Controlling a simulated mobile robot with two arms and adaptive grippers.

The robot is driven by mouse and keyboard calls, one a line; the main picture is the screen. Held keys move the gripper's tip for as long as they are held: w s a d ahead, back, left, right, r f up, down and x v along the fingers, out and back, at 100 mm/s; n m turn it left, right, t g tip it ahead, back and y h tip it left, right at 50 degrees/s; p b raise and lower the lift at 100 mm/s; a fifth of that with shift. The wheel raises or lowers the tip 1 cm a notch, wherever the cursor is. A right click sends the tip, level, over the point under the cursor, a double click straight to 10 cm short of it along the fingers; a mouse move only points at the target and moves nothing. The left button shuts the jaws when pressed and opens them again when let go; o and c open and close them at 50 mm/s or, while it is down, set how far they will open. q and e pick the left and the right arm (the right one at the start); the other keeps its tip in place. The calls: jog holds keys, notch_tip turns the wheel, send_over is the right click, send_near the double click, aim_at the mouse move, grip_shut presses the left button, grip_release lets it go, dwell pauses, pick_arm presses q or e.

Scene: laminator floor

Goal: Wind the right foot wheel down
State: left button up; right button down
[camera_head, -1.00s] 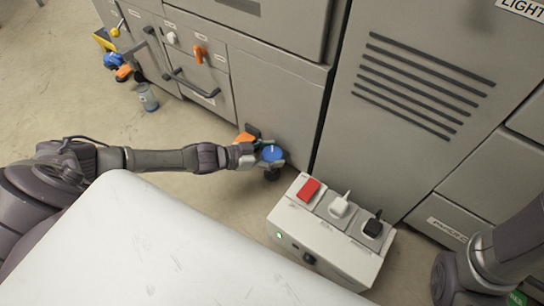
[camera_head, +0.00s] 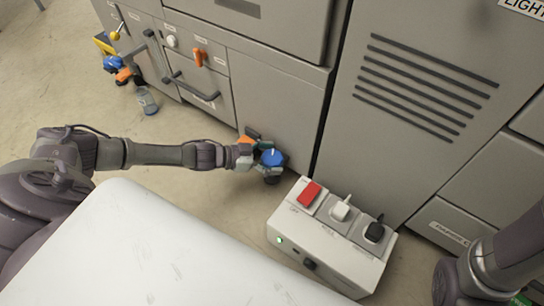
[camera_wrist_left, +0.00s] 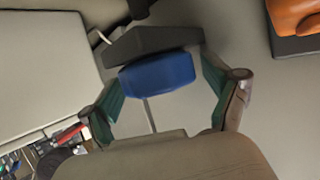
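The right foot wheel (camera_head: 272,158) is a blue knob with a pale mark on top, low at the cabinet's bottom right corner. My left gripper (camera_head: 262,160) reaches it from the left, with its fingers on either side. In the left wrist view the blue wheel (camera_wrist_left: 158,75) lies between the two teal-padded fingers (camera_wrist_left: 162,78), in front of a dark block. The left pad meets its edge in the picture and a thin gap shows on the right; firm contact cannot be told. My right arm shows at the lower right; its gripper is out of view.
A white switch box (camera_head: 325,250) with red, white and black switches stands close on the right. Floor between is clear.

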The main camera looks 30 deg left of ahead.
pick_arm(q)
jog(key=v, duration=1.2)
dwell(0.5)
